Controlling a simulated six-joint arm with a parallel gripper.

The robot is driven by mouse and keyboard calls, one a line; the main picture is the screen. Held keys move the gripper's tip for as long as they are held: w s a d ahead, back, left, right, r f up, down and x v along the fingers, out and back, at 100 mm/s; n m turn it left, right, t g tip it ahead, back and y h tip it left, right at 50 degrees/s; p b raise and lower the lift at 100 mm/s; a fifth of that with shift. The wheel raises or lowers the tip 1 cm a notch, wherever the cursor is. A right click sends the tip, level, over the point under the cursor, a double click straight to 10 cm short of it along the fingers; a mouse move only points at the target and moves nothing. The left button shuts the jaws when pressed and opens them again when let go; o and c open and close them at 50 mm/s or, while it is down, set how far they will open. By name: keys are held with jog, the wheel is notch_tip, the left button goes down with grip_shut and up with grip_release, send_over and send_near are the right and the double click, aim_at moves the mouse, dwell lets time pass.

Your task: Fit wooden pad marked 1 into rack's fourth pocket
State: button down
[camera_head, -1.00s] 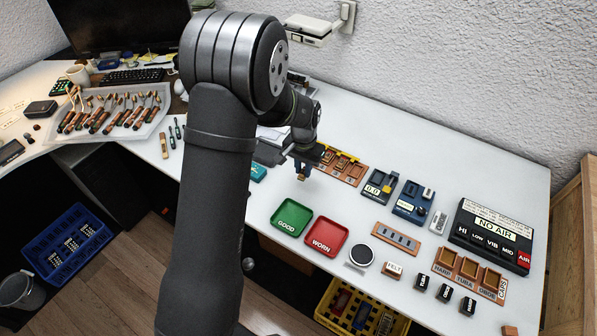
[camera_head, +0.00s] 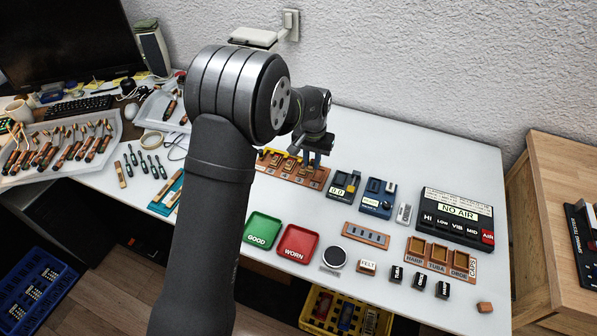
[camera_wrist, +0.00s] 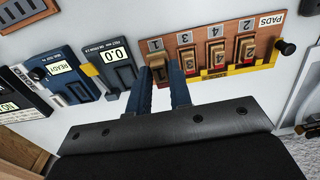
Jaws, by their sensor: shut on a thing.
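The brown pad rack (camera_head: 285,172) lies at the back of the white table, with a row of pockets. It also shows in the wrist view (camera_wrist: 225,40), with a PADS label at its right end. My gripper (camera_head: 312,163) is over the rack's right end in the head view. In the wrist view my gripper (camera_wrist: 161,75) is shut on a small wooden pad (camera_wrist: 158,66) at the leftmost pocket there, beside a tag reading 1. Other pads sit in the neighbouring pockets. The fingers hide part of the held pad; I cannot tell how deep it sits.
A yellow bar (camera_wrist: 228,70) runs along the rack's edge by the other pockets. A blue gauge reading 0.0 (camera_head: 344,186) stands close to the rack's right end. Green (camera_head: 262,229) and red (camera_head: 297,243) trays lie in front, with clear table between.

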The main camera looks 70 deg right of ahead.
jog(key=shift+s+d+f, duration=0.15)
jog(key=shift+d+f, duration=0.6)
jog(key=shift+f, duration=0.4)
jog(key=shift+s+d+f, duration=0.15)
jog(key=shift+d+f, duration=0.65)
jog(key=shift+f, duration=0.4)
jog(key=shift+s+d+f, duration=0.15)
jog(key=shift+d+f, duration=0.6)
jog(key=shift+f, duration=0.4)
jog(key=shift+f, duration=0.35)
jog(key=c, duration=1.2)
grip_release()
jog(key=shift+c, duration=0.2)
notch_tip(320, 180, up, 7)
